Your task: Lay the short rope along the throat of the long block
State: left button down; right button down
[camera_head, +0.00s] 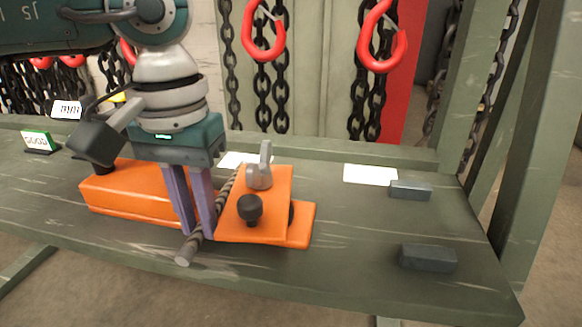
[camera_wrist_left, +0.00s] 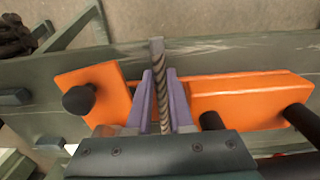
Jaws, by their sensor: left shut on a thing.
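The short rope (camera_head: 188,250) is grey and twisted with a plain pale end, and also shows in the left wrist view (camera_wrist_left: 157,62). My left gripper (camera_head: 199,236) is shut on it, with the purple fingers on either side. The rope runs crosswise at the gap between two orange parts: a long orange block (camera_head: 130,191) on the left and an orange plate with a black knob (camera_head: 275,213) on the right. The rope's near end sticks out past the front. Fingers hide part of the rope, and I cannot tell whether it touches the bottom of the gap. My right gripper is not in view.
A grey clamp lever (camera_head: 260,168) stands on the orange plate. Two dark blocks (camera_head: 428,258) (camera_head: 410,190) and a white card (camera_head: 370,174) lie on the green bench (camera_head: 340,275) at right. Red hooks (camera_head: 382,40) and chains hang behind. The bench's front right is mostly clear.

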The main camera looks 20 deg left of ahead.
pick_arm(q)
jog(key=shift+f, duration=0.15)
jog(key=c, duration=0.7)
grip_release()
jog(key=shift+c, duration=0.2)
jog(key=shift+r, duration=0.2)
